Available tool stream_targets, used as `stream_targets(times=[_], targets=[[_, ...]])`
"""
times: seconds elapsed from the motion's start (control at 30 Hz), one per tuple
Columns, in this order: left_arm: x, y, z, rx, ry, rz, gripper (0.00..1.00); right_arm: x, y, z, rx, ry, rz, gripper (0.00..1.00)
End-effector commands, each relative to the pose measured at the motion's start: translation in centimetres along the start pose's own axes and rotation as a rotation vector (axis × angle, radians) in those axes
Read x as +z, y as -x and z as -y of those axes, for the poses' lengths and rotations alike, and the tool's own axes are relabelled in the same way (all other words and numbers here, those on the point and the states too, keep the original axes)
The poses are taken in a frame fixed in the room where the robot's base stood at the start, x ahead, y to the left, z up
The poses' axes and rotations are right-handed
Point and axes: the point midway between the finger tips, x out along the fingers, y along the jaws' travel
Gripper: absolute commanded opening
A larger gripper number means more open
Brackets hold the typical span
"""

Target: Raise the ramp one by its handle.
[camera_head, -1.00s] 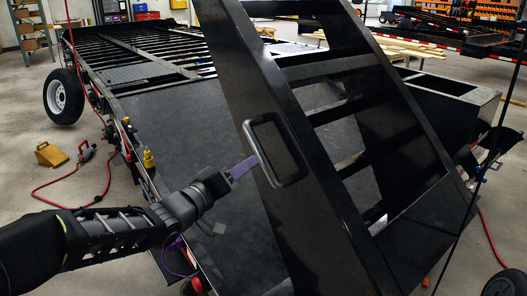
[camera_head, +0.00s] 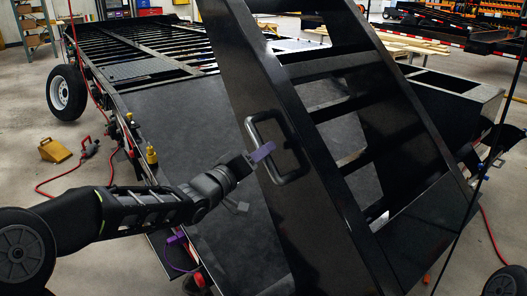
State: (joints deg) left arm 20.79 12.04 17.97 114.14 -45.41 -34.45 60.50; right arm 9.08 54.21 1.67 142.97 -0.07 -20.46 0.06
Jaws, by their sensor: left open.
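The black ramp (camera_head: 287,185) stands steeply tilted at the near end of the trailer, with open rungs on its right part. Its handle (camera_head: 292,176) is a dark rounded loop on the left side plate. My right gripper is not in view.
The trailer deck (camera_head: 200,165) stretches behind the ramp. A yellow wheel chock (camera_head: 54,150) and red hoses lie on the floor at left, near the trailer's wheel (camera_head: 67,92). A thin dark cable or rod crosses the right side.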

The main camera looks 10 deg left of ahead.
Motion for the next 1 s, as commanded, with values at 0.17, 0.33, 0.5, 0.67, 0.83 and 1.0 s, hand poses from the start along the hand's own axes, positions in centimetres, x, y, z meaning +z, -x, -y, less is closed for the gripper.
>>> stream_targets(times=[0.17, 0.33, 0.5, 0.67, 0.83, 1.0], targets=[[0.01, -1.36, 0.01, -0.001, 0.000, 0.001, 0.45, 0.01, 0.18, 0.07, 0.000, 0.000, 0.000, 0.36], [0.02, -1.44, 0.03, -0.001, 0.000, 0.000, 0.45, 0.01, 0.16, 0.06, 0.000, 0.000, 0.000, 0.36], [0.01, -1.42, 0.03, -0.001, 0.000, 0.000, 0.38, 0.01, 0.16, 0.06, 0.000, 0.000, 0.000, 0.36], [0.00, -1.41, 0.03, -0.001, 0.000, 0.000, 0.25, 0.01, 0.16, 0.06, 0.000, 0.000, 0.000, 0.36], [0.00, -1.40, 0.04, -0.001, 0.000, 0.000, 0.11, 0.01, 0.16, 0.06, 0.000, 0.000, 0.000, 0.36], [0.00, -1.40, 0.05, -0.001, 0.000, 0.000, 0.00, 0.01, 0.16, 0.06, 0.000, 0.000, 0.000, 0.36]])
